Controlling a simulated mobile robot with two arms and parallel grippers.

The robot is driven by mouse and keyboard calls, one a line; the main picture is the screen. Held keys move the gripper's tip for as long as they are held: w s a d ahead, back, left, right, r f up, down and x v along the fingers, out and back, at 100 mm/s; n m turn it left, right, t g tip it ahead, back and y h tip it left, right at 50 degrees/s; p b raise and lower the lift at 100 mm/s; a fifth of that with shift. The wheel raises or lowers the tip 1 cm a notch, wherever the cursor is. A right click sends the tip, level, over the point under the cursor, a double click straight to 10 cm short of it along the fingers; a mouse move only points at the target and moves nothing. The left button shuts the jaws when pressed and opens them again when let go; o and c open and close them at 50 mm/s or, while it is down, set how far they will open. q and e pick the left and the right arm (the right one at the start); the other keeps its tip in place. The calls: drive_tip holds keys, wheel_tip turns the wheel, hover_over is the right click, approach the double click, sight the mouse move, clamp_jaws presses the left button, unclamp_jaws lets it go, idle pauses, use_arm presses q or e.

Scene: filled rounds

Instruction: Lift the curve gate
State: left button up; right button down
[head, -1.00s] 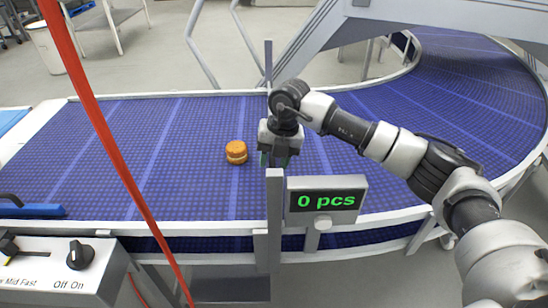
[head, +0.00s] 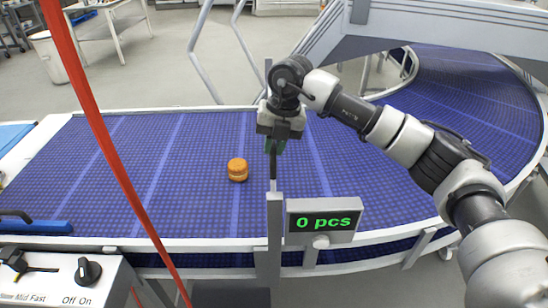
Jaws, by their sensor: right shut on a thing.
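The curve gate (head: 273,172) shows as a thin dark upright edge across the blue belt, seen nearly end-on between a near grey post (head: 274,225) and a far post (head: 268,72). My right gripper (head: 274,147) is above the belt, shut on the gate's upper part, and its fingers hide the exact grip. How far the gate's lower edge is from the belt cannot be told. My left gripper is not in view.
A round orange-brown filled item (head: 237,170) sits on the belt (head: 150,165) left of the gate. A display (head: 322,221) reads "0 pcs" beside the near post. The belt curves away at right.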

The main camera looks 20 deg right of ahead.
drive_tip(key=shift+r, duration=0.7)
drive_tip(key=c, duration=1.1)
unclamp_jaws()
drive_tip(key=shift+f, duration=0.15)
wheel_tip(320, 180, up, 11)
drive_tip(key=d+b, duration=0.2)
drive_tip(key=shift+s+f, duration=0.15)
drive_tip(key=shift+s, duration=0.1)
drive_tip(key=shift+f, duration=0.1)
